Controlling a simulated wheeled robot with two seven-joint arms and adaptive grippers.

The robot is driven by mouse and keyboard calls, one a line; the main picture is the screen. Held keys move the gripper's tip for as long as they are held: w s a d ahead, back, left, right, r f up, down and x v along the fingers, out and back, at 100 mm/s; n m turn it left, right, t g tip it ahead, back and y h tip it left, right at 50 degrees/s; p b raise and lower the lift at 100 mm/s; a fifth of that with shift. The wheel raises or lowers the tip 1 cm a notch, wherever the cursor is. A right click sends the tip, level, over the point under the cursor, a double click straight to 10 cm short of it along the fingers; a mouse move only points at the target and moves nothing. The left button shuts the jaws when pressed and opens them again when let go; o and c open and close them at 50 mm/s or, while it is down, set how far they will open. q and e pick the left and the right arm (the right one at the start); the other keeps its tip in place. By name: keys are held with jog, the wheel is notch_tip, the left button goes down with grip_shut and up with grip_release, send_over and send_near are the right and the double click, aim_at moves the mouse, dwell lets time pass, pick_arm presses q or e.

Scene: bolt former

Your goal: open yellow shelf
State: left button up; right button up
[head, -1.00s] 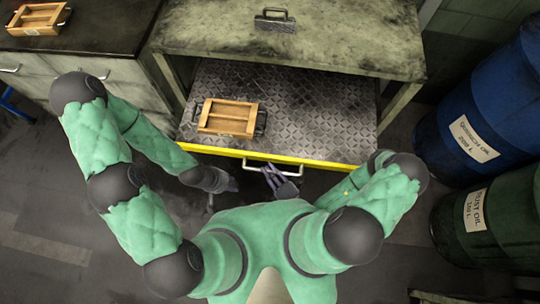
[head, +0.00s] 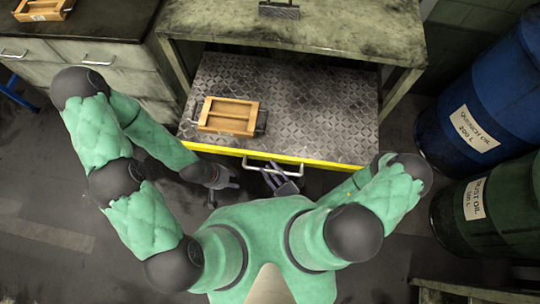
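The yellow shelf (head: 330,117) is a sliding diamond-plate shelf with a yellow front edge (head: 215,148). It sticks well out from under the worn workbench (head: 340,35). A pale bar handle (head: 294,172) is on its front edge. My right gripper (head: 275,172) is at the handle's middle, its fingers appearing to be around the bar; the exact contact is small in view. My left gripper (head: 233,184) is left of the handle, in front of the yellow edge, apart from it, with its fingers looking spread and empty.
A wooden crate (head: 228,117) rests on the shelf's left part, with a dark object partly behind it. A dark-topped cabinet (head: 90,22) stands left. A blue drum (head: 480,100) and a green drum (head: 490,215) stand right. Floor shows at left.

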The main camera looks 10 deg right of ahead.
jog(key=shift+s, duration=0.1)
dwell(0.3)
jog(key=v, duration=1.2)
dwell(0.4)
jog(key=shift+r, duration=0.1)
dwell(0.5)
